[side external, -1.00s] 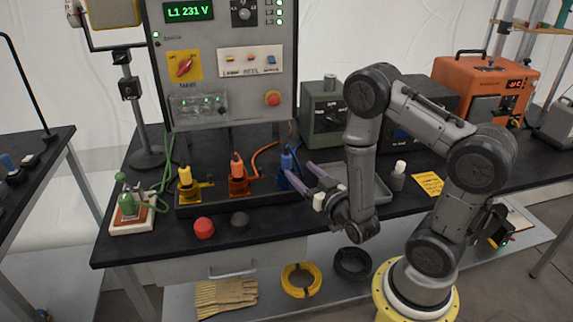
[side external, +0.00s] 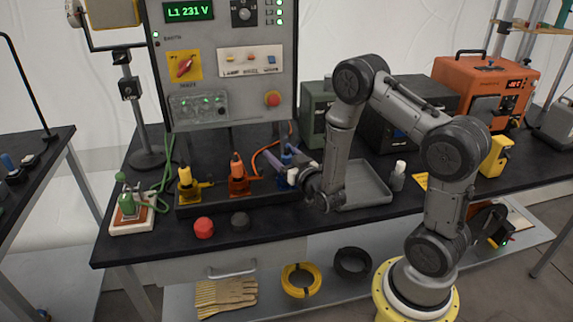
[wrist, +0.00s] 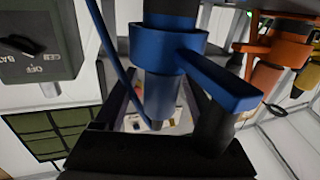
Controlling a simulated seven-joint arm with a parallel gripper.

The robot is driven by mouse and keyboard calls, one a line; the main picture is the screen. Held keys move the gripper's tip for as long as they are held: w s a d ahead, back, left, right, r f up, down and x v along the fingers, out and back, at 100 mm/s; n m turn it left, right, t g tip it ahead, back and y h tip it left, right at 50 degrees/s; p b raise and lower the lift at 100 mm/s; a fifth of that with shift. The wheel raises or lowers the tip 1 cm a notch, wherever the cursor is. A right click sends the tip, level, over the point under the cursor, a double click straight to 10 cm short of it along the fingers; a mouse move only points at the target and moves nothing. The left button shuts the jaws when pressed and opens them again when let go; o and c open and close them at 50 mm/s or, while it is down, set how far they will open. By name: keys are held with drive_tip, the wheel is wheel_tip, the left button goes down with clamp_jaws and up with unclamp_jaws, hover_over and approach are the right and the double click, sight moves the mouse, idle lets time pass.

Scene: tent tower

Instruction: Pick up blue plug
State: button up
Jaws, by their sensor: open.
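The blue plug (side external: 286,156) stands at the right end of a row of coloured plugs in the black tray, in the side view. In the wrist view, the blue plug (wrist: 170,52) fills the middle, with its collar and side arm close to the camera. My gripper (side external: 290,166) is open at the blue plug, its pale fingers partly covering it in the side view. I cannot tell whether the fingers touch it.
The orange plug (side external: 238,178) and yellow plug (side external: 188,184) stand to the left in the black tray (side external: 215,207). A grey tray (side external: 362,185) lies to the right. The control panel (side external: 222,65) rises behind. Red and dark knobs stand in front on the table.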

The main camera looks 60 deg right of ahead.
clamp_jaws()
drive_tip(key=shift+r, duration=0.15)
idle(0.4)
